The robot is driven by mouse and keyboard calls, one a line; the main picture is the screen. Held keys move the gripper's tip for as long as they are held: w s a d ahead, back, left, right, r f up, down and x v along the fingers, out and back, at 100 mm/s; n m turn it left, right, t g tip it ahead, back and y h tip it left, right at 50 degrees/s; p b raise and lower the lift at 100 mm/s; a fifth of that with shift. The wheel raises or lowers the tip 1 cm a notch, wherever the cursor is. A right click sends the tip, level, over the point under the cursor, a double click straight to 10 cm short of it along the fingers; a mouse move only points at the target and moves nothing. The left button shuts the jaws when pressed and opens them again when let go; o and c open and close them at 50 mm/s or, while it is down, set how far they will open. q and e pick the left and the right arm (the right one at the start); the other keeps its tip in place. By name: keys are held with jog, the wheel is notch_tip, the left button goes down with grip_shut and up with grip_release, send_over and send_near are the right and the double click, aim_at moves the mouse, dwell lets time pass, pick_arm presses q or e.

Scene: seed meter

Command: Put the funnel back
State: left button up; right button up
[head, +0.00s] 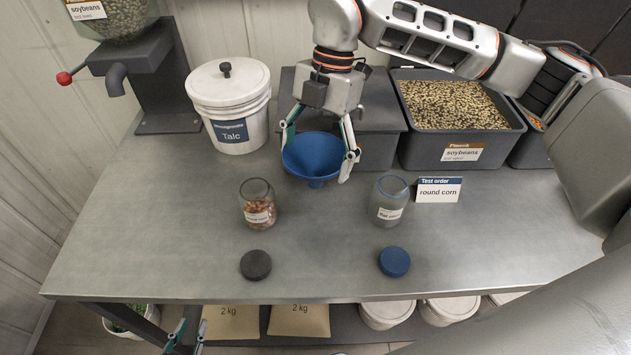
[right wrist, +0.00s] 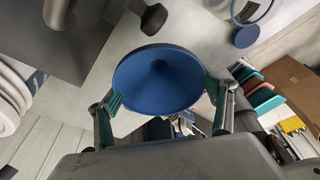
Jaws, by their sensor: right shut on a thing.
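The blue funnel (head: 311,153) is at the middle back of the table, its wide mouth up and its spout pointing down; it also shows in the right wrist view (right wrist: 158,78). My right gripper (head: 319,158) is shut on it, with one finger at each side of the rim; these fingers also show in the right wrist view (right wrist: 165,105). I cannot tell whether the spout touches the table. My left gripper (head: 186,334) is low at the front left, beyond the table's front edge, with its fingers apart and nothing between them.
A jar of reddish-brown seed (head: 257,205) and an apparently empty jar (head: 389,201) stand in front. A black lid (head: 256,265) and blue lid (head: 394,261) lie nearer. Behind are a Talc bucket (head: 233,107), seed meter (head: 150,75), closed grey bin (head: 378,148) and soybean bin (head: 410,148).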

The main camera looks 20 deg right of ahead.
aim_at(324, 157)
jog(key=shift+f, duration=3.9)
jog(key=shift+f, duration=0.1)
jog(key=o, duration=1)
jog(key=shift+f, duration=0.1)
jog(key=v, duration=1.2)
jog(key=shift+s+r+b, duration=0.1)
jog(key=shift+r+b, duration=0.15)
jog(key=shift+b, duration=0.05)
jog(key=shift+a, duration=0.1)
